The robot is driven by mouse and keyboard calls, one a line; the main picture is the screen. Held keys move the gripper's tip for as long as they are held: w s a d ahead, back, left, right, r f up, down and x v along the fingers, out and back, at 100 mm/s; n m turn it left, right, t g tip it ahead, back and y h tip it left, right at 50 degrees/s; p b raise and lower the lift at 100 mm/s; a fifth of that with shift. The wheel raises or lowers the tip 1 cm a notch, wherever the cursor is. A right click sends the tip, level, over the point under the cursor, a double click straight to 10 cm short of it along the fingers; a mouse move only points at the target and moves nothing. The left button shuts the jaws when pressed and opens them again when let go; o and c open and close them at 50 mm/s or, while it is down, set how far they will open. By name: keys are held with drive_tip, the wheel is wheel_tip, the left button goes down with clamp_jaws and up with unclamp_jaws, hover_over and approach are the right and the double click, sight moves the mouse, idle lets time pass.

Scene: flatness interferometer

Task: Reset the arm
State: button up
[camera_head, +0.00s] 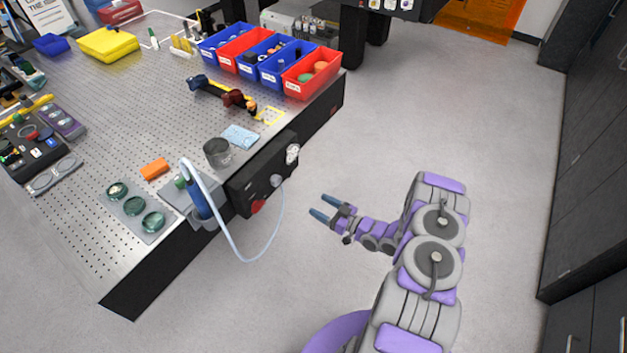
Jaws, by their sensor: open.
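My gripper (322,207) is open, with nothing between its two blue-tipped fingers. It points left toward the table's edge and hangs over the grey floor, apart from the table. My purple and grey arm reaches up from the bottom of the view and bends left at the wrist.
A perforated metal table (110,262) fills the left. At its near edge are a black control box (245,190) and a blue-handled tool (196,198) with a hose (236,246) looping out over the floor. Red bins (311,80) and blue bins stand behind. Dark cabinets (590,190) line the right; floor between is clear.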

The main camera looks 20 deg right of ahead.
drive_tip(key=w+d+r+g+h, duration=0.4)
drive_tip(key=w+d+r+h, duration=0.3)
drive_tip(key=w+r, duration=0.1)
drive_tip(key=s+d+r+m+g+h, duration=0.1)
drive_tip(key=s+r+g+h, duration=0.15)
drive_tip(key=r, duration=0.45)
drive_tip(key=s+d+r+m+g+h, duration=0.1)
drive_tip(key=s+r+g+h, duration=0.2)
drive_tip(key=r, duration=0.4)
drive_tip(key=s+a+r+m+g, duration=0.1)
drive_tip(key=s+a+r, duration=0.3)
drive_tip(key=s, duration=0.9)
drive_tip(key=s+a+r+m+g+y, duration=0.1)
drive_tip(key=s+a+r+g, duration=0.2)
drive_tip(key=s+a, duration=0.6)
drive_tip(key=s+a+r+m+g+y, duration=0.1)
drive_tip(key=s+a+r, duration=0.6)
drive_tip(key=s, duration=1.2)
drive_tip(key=shift+r+m+g, duration=0.15)
drive_tip(key=shift+m+g, duration=0.45)
drive_tip(key=shift+g, duration=0.35)
drive_tip(key=shift+w, duration=0.1)
